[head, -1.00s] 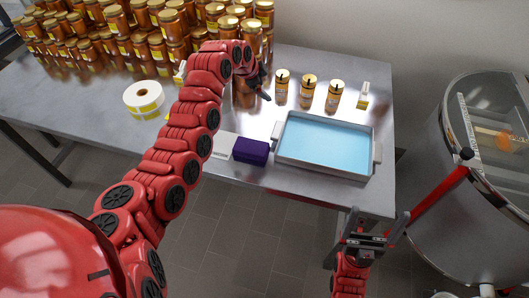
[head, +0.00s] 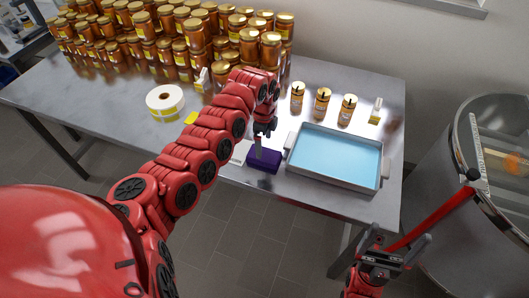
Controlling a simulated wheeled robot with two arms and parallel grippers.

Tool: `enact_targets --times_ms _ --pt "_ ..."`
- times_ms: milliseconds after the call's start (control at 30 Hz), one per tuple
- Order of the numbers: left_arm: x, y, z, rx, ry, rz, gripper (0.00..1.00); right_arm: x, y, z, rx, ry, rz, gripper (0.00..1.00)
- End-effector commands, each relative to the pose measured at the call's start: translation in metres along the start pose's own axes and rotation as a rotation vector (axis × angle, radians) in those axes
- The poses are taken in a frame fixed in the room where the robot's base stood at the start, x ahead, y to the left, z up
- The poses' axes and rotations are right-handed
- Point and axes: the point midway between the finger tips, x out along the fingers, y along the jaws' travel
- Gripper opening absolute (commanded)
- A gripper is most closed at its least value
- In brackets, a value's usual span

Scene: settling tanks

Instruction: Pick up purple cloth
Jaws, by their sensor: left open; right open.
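The purple cloth (head: 265,161) lies folded near the front edge of the steel table, between a white cloth-like item and the blue-filled tray. My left gripper (head: 260,148) hangs over it, pointing down, with its tip at or just above the cloth; I cannot tell whether it touches. It is open, though its fingers are small and partly hidden by my arm.
The grey tray (head: 335,182) of blue liquid stands right of the cloth. A white item (head: 240,153) lies left of it. Small jars (head: 322,99) stand behind the tray, a label roll (head: 164,100) at left, stacked honey jars (head: 190,35) behind. A steel tank (head: 490,225) stands right.

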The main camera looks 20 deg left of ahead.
Motion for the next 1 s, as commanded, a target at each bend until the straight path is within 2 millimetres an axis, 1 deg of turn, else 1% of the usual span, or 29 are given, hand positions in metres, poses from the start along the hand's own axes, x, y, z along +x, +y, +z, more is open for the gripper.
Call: enact_targets --times_ms 33,100,233,333,467,600,733,933,967,1000 --pt "0.005 0.001 -0.001 0.003 0.000 0.006 1.00 0.005 0.000 -0.001 0.000 0.000 0.000 1.00" --pt "0.012 0.001 -0.001 0.002 -0.001 0.003 1.00 0.006 0.000 -0.001 0.000 0.000 0.000 1.00" --pt "0.018 0.000 -0.001 0.003 -0.002 0.001 1.00 0.009 0.001 -0.002 0.000 0.000 0.000 1.00" --pt "0.026 -0.001 -0.002 0.004 -0.002 0.004 1.00 0.017 0.001 -0.003 0.000 0.000 0.000 1.00" --pt "0.042 -0.003 -0.002 0.003 -0.002 0.001 1.00 0.024 0.001 -0.004 0.000 0.000 0.000 1.00" --pt "0.061 -0.003 -0.002 0.003 -0.001 0.001 1.00 0.024 0.001 -0.004 0.000 0.000 0.000 1.00" --pt "0.067 -0.003 -0.002 0.002 0.000 0.000 1.00 0.025 0.001 -0.004 0.000 0.000 0.000 1.00" --pt "0.068 -0.003 -0.001 0.001 0.000 -0.001 1.00 0.025 0.001 -0.004 0.000 0.000 0.000 1.00" --pt "0.068 -0.003 -0.001 0.001 0.000 -0.001 0.96 0.025 0.001 -0.004 0.000 0.000 0.000 1.00" --pt "0.068 -0.003 -0.001 0.001 0.000 -0.001 0.89 0.025 0.001 -0.004 0.000 0.000 0.000 1.00"
